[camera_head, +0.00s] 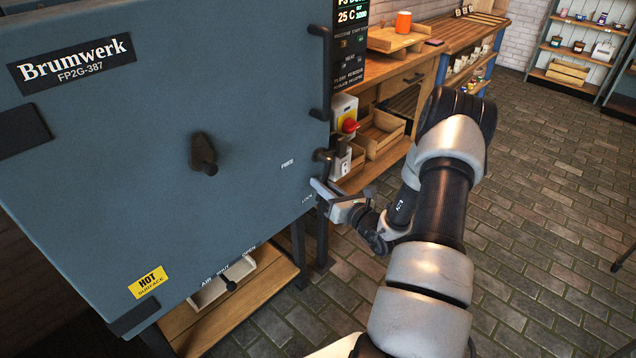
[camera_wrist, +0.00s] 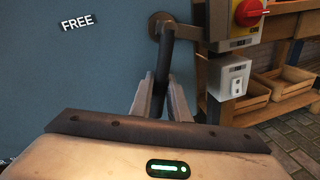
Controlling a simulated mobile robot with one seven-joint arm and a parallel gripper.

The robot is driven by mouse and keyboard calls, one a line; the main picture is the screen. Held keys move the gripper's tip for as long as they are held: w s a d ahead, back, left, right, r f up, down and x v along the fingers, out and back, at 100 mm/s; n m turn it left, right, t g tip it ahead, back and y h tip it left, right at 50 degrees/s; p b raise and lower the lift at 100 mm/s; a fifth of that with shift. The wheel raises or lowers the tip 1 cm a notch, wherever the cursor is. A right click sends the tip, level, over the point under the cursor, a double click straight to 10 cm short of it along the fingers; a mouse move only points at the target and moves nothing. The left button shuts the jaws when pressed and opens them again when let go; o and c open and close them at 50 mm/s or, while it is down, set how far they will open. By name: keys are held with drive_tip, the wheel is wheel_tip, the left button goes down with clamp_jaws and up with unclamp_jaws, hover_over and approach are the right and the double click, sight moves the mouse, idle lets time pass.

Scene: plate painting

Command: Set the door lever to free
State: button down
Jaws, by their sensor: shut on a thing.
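The door lever (camera_wrist: 166,58) is a dark bar on a round pivot at the right edge of the blue kiln door (camera_head: 120,170). In the wrist view it hangs from the pivot down between my fingers. It also shows in the head view (camera_head: 324,158), partly hidden by my gripper. My gripper (camera_wrist: 161,92) is shut on the lower part of the lever. In the head view, my gripper (camera_head: 322,190) is beside the small LOCK label (camera_head: 307,199). The FREE label (camera_wrist: 77,22) is on the door, up and left of the lever in the wrist view.
A switch box with a red knob (camera_head: 350,126) and a grey socket box (camera_wrist: 234,80) are close right of the lever. A dark door handle (camera_head: 321,75) is above. Brick floor (camera_head: 560,200) to the right is mostly clear.

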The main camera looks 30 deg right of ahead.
drive_tip(key=a+r+m+p, duration=0.1)
drive_tip(key=p, duration=0.1)
drive_tip(key=a+m+p, duration=0.1)
drive_tip(key=m, duration=0.1)
drive_tip(key=shift+s+r+g+y+p, duration=0.3)
drive_tip(key=shift+s+r+g+p, duration=0.05)
drive_tip(key=shift+g+p, duration=0.05)
drive_tip(key=m+p, duration=0.1)
drive_tip(key=a+r+m+p, duration=0.1)
drive_tip(key=m+p, duration=0.1)
drive_tip(key=a+r+m+p, duration=0.1)
drive_tip(key=shift+s+r+g+y+p, duration=0.15)
drive_tip(key=shift+s+g+y+p, duration=0.15)
drive_tip(key=shift+s+p, duration=0.1)
drive_tip(key=r+m+p, duration=0.1)
drive_tip(key=m+p, duration=0.2)
drive_tip(key=shift+a+r+y, duration=0.35)
drive_tip(key=shift+r+y, duration=0.05)
drive_tip(key=shift+s+a+r+m+g+y+p, duration=0.1)
drive_tip(key=shift+r+m+g+y+p, duration=0.3)
drive_tip(key=shift+r+m+p, duration=0.5)
drive_tip(key=shift+f+m, duration=0.15)
drive_tip(key=shift+m, duration=0.15)
drive_tip(key=c, duration=1.7)
unclamp_jaws()
drive_tip(key=v, duration=1.7)
drive_tip(key=shift+s, duration=0.15)
